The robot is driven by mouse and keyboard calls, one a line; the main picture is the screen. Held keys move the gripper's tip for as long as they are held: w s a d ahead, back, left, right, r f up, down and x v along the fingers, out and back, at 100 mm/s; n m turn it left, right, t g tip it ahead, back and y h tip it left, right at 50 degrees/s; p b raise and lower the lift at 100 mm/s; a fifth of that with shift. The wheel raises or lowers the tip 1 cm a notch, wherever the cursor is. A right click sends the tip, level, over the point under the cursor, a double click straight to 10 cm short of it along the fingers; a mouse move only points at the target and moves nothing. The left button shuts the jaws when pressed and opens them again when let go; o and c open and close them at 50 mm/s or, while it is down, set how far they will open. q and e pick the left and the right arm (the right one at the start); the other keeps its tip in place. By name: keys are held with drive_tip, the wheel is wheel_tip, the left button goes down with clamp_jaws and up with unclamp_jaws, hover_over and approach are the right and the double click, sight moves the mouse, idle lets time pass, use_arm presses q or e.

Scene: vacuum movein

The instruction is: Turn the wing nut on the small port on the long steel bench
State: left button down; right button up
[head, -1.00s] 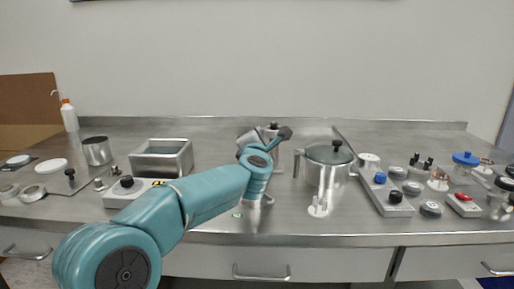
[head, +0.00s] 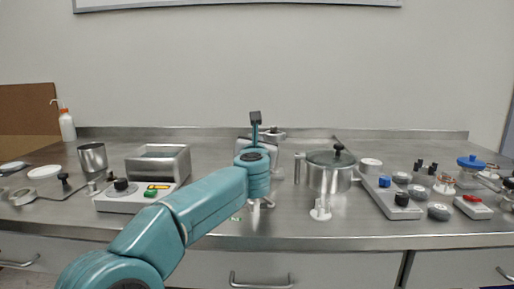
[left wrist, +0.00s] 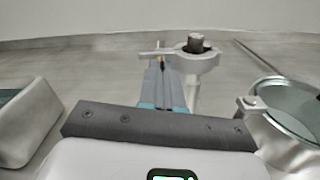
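The small port (left wrist: 205,62) stands upright in the left wrist view, a pale ring on a post with a dark top. A thin wing of the wing nut (left wrist: 150,53) sticks out to its left. In the head view the port (head: 273,134) shows only partly behind my left arm. My left gripper (left wrist: 161,66) has its blue-grey fingers close together, tips at the wing, left of the post. I cannot tell whether they grip the wing. In the head view the fingers are hidden behind my wrist. My right gripper is in neither view.
A lidded steel pot (head: 328,172) stands close right of the port. A box-topped device (head: 140,185) with a black knob is to the left. A knobbed panel (head: 388,196) and several small fittings fill the right. The bench (head: 225,226) is bare along its front edge.

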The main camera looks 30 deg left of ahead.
use_arm(q)
drive_tip(key=shift+n, duration=0.7)
drive_tip(key=c, duration=1.3)
unclamp_jaws()
drive_tip(key=b+v, duration=0.1)
drive_tip(key=v, duration=1.5)
drive_tip(key=shift+s, duration=0.2)
